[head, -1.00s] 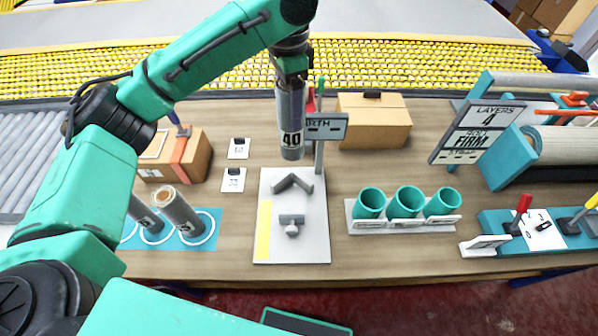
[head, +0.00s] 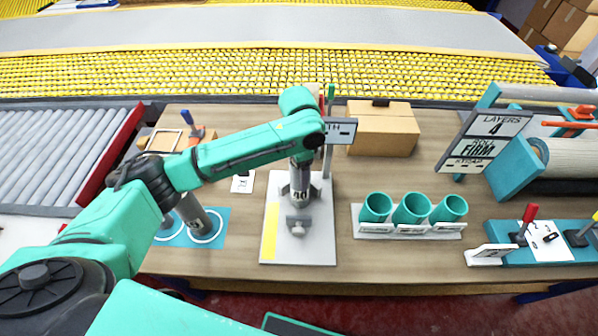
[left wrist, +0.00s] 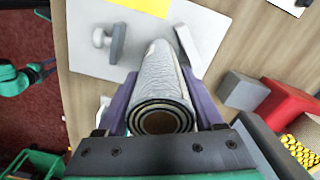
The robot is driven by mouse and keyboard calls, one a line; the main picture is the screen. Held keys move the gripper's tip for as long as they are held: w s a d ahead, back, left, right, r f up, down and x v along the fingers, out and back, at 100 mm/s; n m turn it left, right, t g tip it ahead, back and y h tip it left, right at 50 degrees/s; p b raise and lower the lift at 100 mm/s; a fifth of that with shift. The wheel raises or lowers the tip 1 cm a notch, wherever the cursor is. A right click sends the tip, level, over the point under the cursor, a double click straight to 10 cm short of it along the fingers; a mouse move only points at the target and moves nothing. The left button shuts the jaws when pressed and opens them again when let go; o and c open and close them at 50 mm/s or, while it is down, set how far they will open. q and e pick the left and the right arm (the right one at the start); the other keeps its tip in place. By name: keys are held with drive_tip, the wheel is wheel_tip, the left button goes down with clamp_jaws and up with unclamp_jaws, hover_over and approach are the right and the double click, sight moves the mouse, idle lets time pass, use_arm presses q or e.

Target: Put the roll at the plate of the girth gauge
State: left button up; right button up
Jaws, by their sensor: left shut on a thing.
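My left gripper (head: 301,160) is shut on a grey roll (head: 300,180) marked 40, held upright over the white plate of the girth gauge (head: 324,245). The roll's lower end is between the V-shaped block at the back and the small sliding jaw (head: 298,223) at the front. I cannot tell whether it touches the plate. In the left wrist view the purple fingers (left wrist: 163,98) clasp the roll (left wrist: 158,82), its spiral end facing the camera, with the sliding jaw (left wrist: 108,40) beside it. The V-block is mostly hidden. My right gripper is not seen.
A blue mat (head: 217,240) with another roll (head: 200,217) lies left of the gauge, partly behind my arm. A sign post and cardboard box (head: 385,130) stand behind. Teal cups (head: 411,209) are to the right, then a sign (head: 482,140) and lever panel (head: 545,238).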

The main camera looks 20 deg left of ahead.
use_arm(q)
drive_tip(key=o, duration=1.4)
drive_tip(key=shift+f, duration=0.1)
drive_tip(key=shift+o, duration=0.2)
wheel_tip(320, 180, up, 12)
drive_tip(key=shift+r+b, duration=0.15)
drive_tip(key=shift+b, duration=0.55)
drive_tip(key=shift+s, duration=0.1)
